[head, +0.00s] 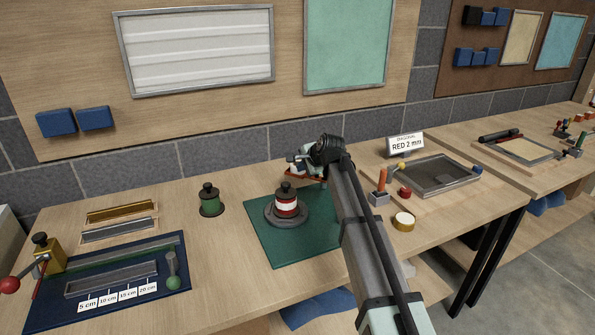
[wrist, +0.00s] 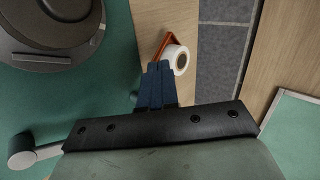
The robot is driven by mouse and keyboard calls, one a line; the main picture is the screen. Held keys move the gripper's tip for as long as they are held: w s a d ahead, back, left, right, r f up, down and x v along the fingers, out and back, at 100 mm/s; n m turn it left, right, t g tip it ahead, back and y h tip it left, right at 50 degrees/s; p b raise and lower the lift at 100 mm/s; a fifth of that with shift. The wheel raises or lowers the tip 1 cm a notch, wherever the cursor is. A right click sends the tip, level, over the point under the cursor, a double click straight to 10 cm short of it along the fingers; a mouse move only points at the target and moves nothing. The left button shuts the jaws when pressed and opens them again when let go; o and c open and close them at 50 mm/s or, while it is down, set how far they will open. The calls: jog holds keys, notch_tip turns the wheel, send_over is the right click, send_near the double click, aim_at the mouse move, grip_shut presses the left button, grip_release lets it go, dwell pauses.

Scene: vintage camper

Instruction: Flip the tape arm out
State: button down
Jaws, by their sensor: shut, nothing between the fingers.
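An orange-red bracket (wrist: 172,42) with a white tape roll (wrist: 180,58) on it shows in the wrist view, just beyond my fingertips; this looks like the tape arm. My gripper (wrist: 154,66) is shut and empty, its blue fingers pointing towards the bracket. Whether they touch it I cannot tell. In the head view, a red-orange part (head: 303,176) shows beside my wrist at the back of the green mat, and my arm hides much of that area.
A dark round base with a red-and-white banded spool (head: 286,205) stands on the green mat (head: 285,250), left of my arm. A green spool (head: 210,200) stands further left. A grey tray (head: 445,175) and an orange-handled tool (head: 381,182) lie to the right.

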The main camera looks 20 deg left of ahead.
jog(key=shift+v, duration=1.1)
